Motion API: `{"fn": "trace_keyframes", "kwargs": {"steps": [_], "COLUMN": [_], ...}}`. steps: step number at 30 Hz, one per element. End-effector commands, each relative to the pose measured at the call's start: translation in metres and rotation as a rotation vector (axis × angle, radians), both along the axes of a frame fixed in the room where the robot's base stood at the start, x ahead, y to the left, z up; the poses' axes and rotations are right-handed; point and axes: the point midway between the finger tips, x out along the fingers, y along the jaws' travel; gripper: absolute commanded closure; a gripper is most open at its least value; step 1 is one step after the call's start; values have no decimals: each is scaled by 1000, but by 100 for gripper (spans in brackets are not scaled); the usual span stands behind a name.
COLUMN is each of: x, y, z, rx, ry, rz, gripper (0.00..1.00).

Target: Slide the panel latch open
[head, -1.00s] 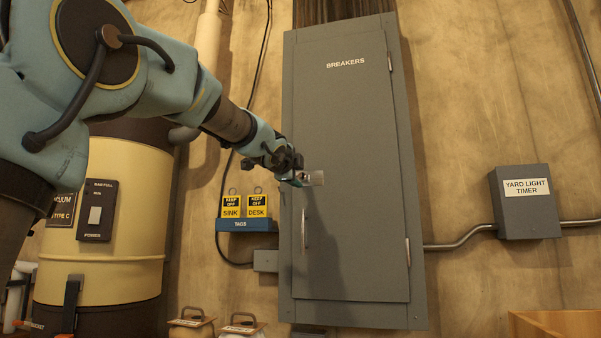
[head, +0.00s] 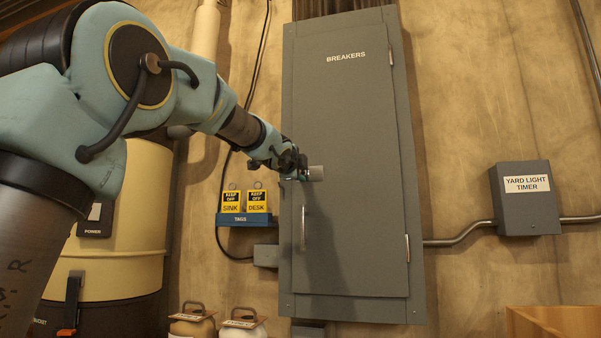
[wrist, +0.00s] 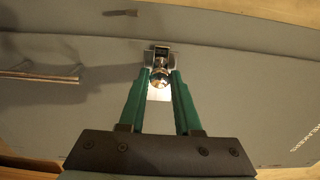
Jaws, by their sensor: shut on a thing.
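The grey breaker panel (head: 350,130) is on the wall with its door shut. Its latch has a pale metal plate (head: 316,173) at the door's left edge, above the handle. My gripper (head: 299,172) is at the latch, covering the plate's left part. In the wrist view my gripper's green fingers (wrist: 160,76) are closed on the shiny latch knob (wrist: 159,82), one on each side. A dark slot or bracket of the latch (wrist: 161,52) shows just beyond the fingertips. How far the latch has slid cannot be told.
The door's upright handle (head: 304,228) is below the latch. A tag rack (head: 246,219) hangs left of the panel, and a timer box (head: 526,200) is on the wall at right. A cream vacuum drum (head: 120,250) stands behind my arm.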

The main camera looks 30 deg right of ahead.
Motion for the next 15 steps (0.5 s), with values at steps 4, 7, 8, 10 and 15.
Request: {"fn": "trace_keyframes", "kwargs": {"steps": [4,7,8,10,15], "x": [0,0,0,0,0], "y": [0,0,0,0,0], "z": [0,0,0,0,0], "rx": [1,1,1,1,1], "ry": [1,1,1,1,1], "rz": [0,0,0,0,0], "gripper": [97,100,100,100,100]}}
